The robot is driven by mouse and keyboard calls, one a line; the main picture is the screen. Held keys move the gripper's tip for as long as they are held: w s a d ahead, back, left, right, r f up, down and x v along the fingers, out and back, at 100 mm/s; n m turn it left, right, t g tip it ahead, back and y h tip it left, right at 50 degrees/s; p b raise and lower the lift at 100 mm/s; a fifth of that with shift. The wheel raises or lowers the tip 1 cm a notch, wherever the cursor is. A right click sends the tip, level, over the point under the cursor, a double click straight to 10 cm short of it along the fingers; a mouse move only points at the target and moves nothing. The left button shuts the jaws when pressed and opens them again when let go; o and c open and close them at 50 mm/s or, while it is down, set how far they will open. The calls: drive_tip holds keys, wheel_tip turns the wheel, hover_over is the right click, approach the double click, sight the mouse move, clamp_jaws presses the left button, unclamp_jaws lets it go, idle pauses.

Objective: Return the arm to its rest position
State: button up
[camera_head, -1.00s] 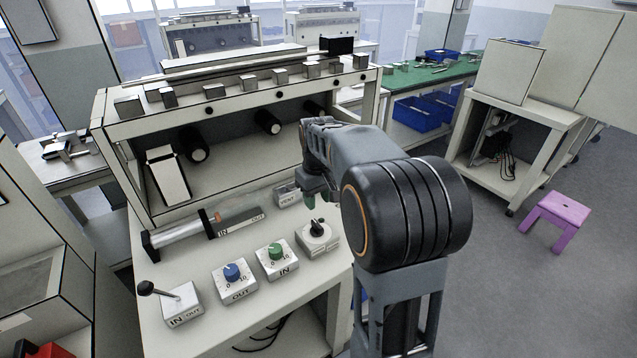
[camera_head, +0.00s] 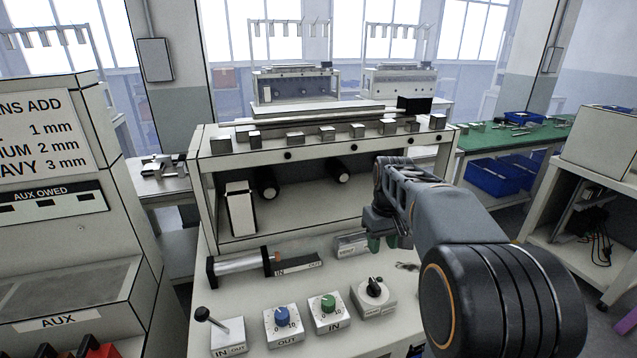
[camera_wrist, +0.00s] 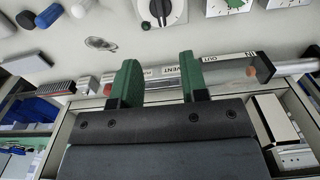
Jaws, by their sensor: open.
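My arm reaches in from the lower right of the head view over the white bench (camera_head: 340,345). My gripper (camera_head: 384,243) hangs over the bench, close to the label block marked VENT (camera_head: 352,245), and is partly hidden by the arm. In the wrist view my gripper (camera_wrist: 158,80) has two green fingers, spread apart with nothing between them. A black rotary knob on a white box (camera_head: 374,296) sits in front of my gripper. It also shows at the top of the wrist view (camera_wrist: 160,10).
A clear cylinder (camera_head: 240,264), a lever box (camera_head: 228,335), a blue knob box (camera_head: 283,322) and a green knob box (camera_head: 328,308) stand on the bench. A shelf (camera_head: 310,135) with several metal blocks rises behind. A sign cabinet (camera_head: 40,220) stands left, a green-topped table (camera_head: 515,137) right.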

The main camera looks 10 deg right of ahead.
drive_tip(key=s+a+t+p, duration=0.1)
drive_tip(key=s+a, duration=0.3)
drive_tip(key=s, duration=0.4)
drive_tip(key=s+a+m+t+p, duration=0.1)
drive_tip(key=s+a+t+p, duration=0.1)
drive_tip(key=s+a, duration=0.3)
drive_tip(key=s+p, duration=0.1)
drive_tip(key=s, duration=0.1)
drive_tip(key=shift+s+f+p, duration=0.3)
drive_tip(key=shift+s+f, duration=0.05)
drive_tip(key=shift+f, duration=0.05)
drive_tip(key=shift+a, duration=0.1)
